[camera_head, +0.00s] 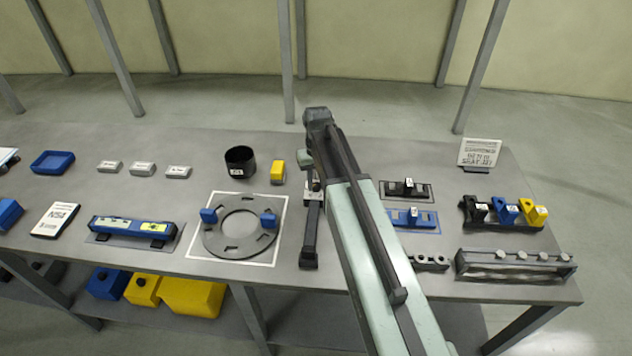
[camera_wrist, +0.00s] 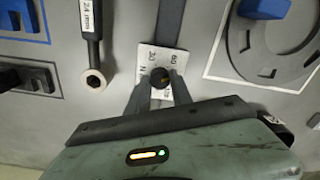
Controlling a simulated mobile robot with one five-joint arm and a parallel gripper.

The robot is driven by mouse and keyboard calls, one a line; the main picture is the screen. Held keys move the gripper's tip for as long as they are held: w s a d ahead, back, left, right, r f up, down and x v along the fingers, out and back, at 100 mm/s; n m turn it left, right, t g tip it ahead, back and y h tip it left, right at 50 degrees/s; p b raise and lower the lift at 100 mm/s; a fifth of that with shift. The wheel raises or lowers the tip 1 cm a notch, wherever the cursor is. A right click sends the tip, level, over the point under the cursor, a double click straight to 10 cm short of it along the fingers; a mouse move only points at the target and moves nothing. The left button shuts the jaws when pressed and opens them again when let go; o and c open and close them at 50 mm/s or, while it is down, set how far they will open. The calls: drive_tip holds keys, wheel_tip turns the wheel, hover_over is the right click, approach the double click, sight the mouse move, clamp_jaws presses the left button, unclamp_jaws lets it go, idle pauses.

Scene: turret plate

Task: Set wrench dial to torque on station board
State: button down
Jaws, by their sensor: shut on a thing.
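The torque wrench (camera_head: 311,228) lies on the bench as a dark bar, partly behind my arm; its bar (camera_wrist: 169,22) also shows in the wrist view. Its white dial plate (camera_wrist: 146,64) carries numbers, with 20 and 60 visible and others covered. My gripper (camera_wrist: 160,80) is shut on the black dial knob (camera_wrist: 160,74), one finger on each side. The pointer's setting cannot be told. The white station board (camera_head: 480,152) stands at the back right; its small text is not clearly readable.
A 24 mm wrench (camera_wrist: 92,45) lies beside the dial. The ring plate (camera_head: 210,238) with two blue blocks is left of my arm. A black cup (camera_head: 240,160) and yellow block (camera_head: 278,172) stand behind it. Black and blue parts (camera_head: 408,217) sit to the right.

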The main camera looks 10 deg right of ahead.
sight(316, 184)
drive_tip(key=n, duration=0.5)
drive_tip(key=shift+n, duration=0.3)
idle(0.4)
drive_tip(key=c, duration=1.1)
unclamp_jaws()
drive_tip(key=shift+r, duration=0.1)
wheel_tip(316, 184, up, 8)
drive_tip(key=p, duration=0.8)
drive_tip(key=shift+w, duration=0.1)
drive_tip(key=shift+f, duration=0.2)
